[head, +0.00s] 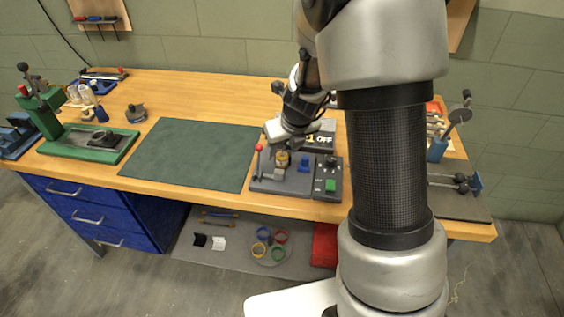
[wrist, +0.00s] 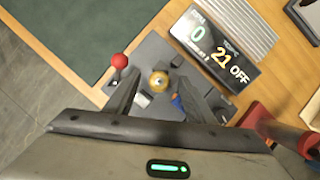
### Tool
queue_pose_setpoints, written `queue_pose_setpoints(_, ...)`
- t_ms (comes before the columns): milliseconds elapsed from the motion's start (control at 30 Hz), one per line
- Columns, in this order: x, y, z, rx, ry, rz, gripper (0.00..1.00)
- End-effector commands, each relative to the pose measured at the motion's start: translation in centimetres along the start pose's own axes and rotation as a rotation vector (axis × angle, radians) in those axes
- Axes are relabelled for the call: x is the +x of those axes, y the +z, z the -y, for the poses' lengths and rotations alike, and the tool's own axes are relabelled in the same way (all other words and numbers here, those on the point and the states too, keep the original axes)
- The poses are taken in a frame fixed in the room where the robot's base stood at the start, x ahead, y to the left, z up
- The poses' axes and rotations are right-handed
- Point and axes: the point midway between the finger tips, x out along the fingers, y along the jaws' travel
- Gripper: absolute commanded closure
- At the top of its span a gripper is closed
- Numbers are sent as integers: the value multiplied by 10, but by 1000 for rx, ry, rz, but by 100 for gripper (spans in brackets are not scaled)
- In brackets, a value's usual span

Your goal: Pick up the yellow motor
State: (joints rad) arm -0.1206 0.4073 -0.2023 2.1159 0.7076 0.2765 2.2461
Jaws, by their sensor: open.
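The yellow motor (head: 282,159) stands on a dark grey test stand (head: 297,185) on the wooden workbench, just below my gripper in the head view. In the wrist view the yellow motor (wrist: 159,81) shows as a round gold top between my two dark fingers. My gripper (wrist: 157,88) is open and points down at the stand, with a finger to either side of the motor. I cannot tell whether a finger touches it. In the head view my gripper (head: 280,143) partly hides the motor.
The stand carries a red-knobbed lever (wrist: 119,61), a blue part (head: 304,164) and a green button (head: 330,185). A display box (wrist: 211,48) stands close behind it. A green mat (head: 190,153) lies clear to the left. A green press (head: 90,146) stands at far left.

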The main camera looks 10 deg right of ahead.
Motion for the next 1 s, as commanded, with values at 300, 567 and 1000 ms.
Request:
queue_pose_setpoints(300,-1,0,0,-1,0,0,93)
queue_pose_setpoints(567,-1,0,0,0,0,0,100)
queue_pose_setpoints(1000,-61,28,-2,-4,1,3,100)
